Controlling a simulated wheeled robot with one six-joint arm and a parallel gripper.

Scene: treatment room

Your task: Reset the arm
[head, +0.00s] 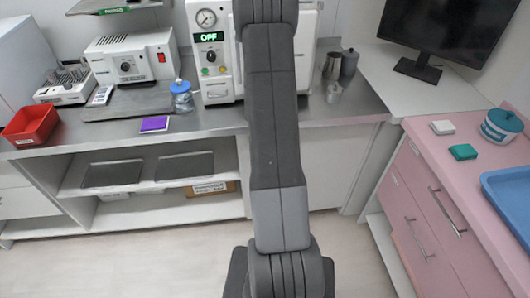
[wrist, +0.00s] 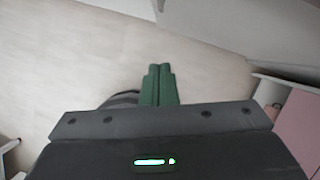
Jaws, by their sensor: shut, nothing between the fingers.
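My gripper (wrist: 158,70) shows in the wrist view as two green fingers side by side and touching, with nothing between them. It hangs over bare pale floor. In the head view my grey arm runs up the middle of the picture and its gripper end is not visible there. The arm hides part of the white device with the gauge and of the counter behind it.
A steel counter (head: 225,117) holds a red bin (head: 30,125), a purple pad (head: 154,124), a blue-lidded jar (head: 182,97) and a device reading OFF (head: 208,55). Pink drawers (head: 425,205) with a blue tray (head: 508,195) stand right. The floor (head: 130,262) is clear.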

